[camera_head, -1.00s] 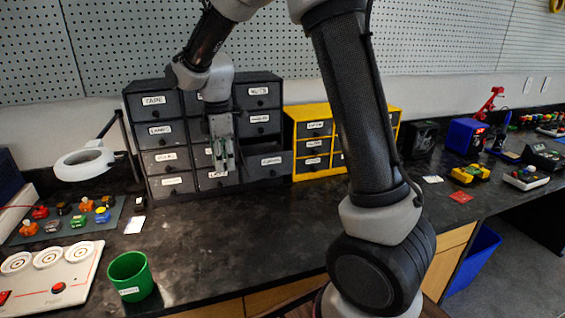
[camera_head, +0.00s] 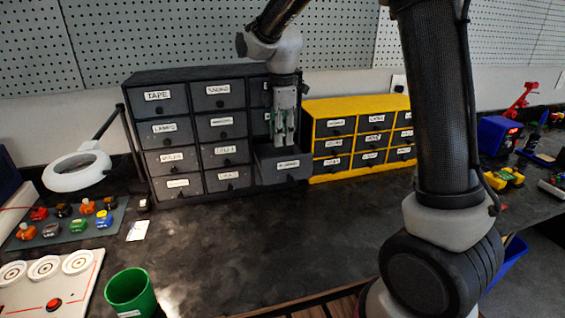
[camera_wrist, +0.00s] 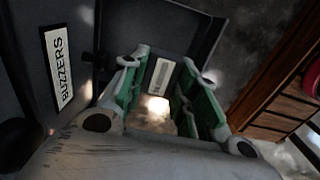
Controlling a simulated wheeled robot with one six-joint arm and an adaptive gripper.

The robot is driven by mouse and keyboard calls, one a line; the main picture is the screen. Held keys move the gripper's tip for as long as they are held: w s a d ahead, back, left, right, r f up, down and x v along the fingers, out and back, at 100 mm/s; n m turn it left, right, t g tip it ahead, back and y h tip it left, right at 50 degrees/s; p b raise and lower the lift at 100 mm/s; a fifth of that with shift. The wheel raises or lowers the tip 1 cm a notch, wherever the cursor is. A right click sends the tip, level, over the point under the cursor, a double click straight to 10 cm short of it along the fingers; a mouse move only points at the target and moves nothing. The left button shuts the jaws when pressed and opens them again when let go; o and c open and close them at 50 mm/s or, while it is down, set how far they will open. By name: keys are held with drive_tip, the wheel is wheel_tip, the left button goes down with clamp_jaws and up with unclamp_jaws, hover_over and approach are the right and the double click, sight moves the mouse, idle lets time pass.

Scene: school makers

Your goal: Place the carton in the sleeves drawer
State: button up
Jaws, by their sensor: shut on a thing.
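My gripper (camera_head: 284,138) points down above this drawer, in front of the right column. In the wrist view my green-padded gripper (camera_wrist: 160,98) is shut on the carton (camera_wrist: 152,112), which shows as a pale, brightly lit patch between the fingers. The drawer's dark walls (camera_wrist: 170,22) lie beyond the fingers. In the head view the carton is mostly hidden by the fingers.
A drawer front labelled BUZZERS (camera_wrist: 62,68) is close to the left of my gripper. The yellow drawer cabinet (camera_head: 352,106) stands just right of the open drawer. A green cup (camera_head: 130,292) and a lamp (camera_head: 77,170) are at left. The counter (camera_head: 240,235) in front is clear.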

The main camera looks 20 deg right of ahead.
sight(281, 162)
wheel_tip(281, 162, down, 9)
drive_tip(key=shift+f, duration=0.1)
idle(0.3)
drive_tip(key=o, duration=0.8)
wheel_tip(281, 162, up, 12)
drive_tip(key=shift+s+r, duration=0.1)
drive_tip(key=shift+r, duration=0.05)
drive_tip(key=s+d+r+m+t, duration=0.1)
drive_tip(key=s+d+r+m, duration=0.35)
drive_tip(key=s, duration=0.25)
drive_tip(key=s+d+r+m+t, duration=0.1)
drive_tip(key=s+d+r+m, duration=0.2)
drive_tip(key=s+d+m, duration=0.3)
drive_tip(key=s+d+f+m+t, duration=0.1)
drive_tip(key=s+d+m, duration=0.1)
drive_tip(key=s, duration=0.5)
drive_tip(key=s+d+f+m+t, duration=0.1)
drive_tip(key=s+d+m, duration=0.2)
drive_tip(key=s+m, duration=0.2)
drive_tip(key=s, duration=0.3)
drive_tip(key=shift+f, duration=0.35)
